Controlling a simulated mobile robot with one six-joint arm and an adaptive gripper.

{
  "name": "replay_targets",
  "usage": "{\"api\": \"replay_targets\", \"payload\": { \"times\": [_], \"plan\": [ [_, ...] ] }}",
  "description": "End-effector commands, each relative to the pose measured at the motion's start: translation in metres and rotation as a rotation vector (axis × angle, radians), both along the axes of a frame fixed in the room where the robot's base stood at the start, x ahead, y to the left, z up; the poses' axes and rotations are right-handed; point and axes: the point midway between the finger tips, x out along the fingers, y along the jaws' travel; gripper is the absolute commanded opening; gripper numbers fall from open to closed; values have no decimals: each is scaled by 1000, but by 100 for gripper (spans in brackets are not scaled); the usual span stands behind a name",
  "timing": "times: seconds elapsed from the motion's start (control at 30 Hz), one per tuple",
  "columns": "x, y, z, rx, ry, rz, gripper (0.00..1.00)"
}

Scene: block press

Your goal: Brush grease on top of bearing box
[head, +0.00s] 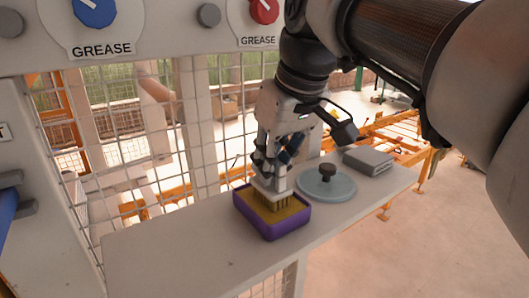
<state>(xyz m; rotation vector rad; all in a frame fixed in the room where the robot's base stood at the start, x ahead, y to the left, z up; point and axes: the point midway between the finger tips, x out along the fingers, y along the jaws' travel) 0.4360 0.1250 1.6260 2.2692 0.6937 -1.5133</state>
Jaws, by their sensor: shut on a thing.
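My gripper (272,160) points down over the shelf and is shut on a pale brush (270,190). The brush's bristles point down into a purple tray (273,230) filled with a yellow-brown substance that looks like grease. Whether the bristle tips touch the substance is hard to tell. The tray sits on the grey shelf (185,257). I cannot identify the bearing box in this view.
A round grey-blue lid (343,188) with a dark knob lies right of the tray. A grey block (368,161) is behind it. Above are a blue dial (95,10) and a red dial (264,9) labelled GREASE. Wire mesh (130,130) stands behind. The shelf's left part is clear.

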Motion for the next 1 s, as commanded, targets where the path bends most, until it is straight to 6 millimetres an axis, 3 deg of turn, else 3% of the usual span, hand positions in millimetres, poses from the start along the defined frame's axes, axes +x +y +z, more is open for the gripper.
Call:
{"api": "replay_targets", "payload": {
  "times": [0.43, 1.0],
  "plan": [
    [0, 0, 2, -2, 7, 0, 0],
    [0, 0, 50, -1, 3, 0, 0]
  ]
}}
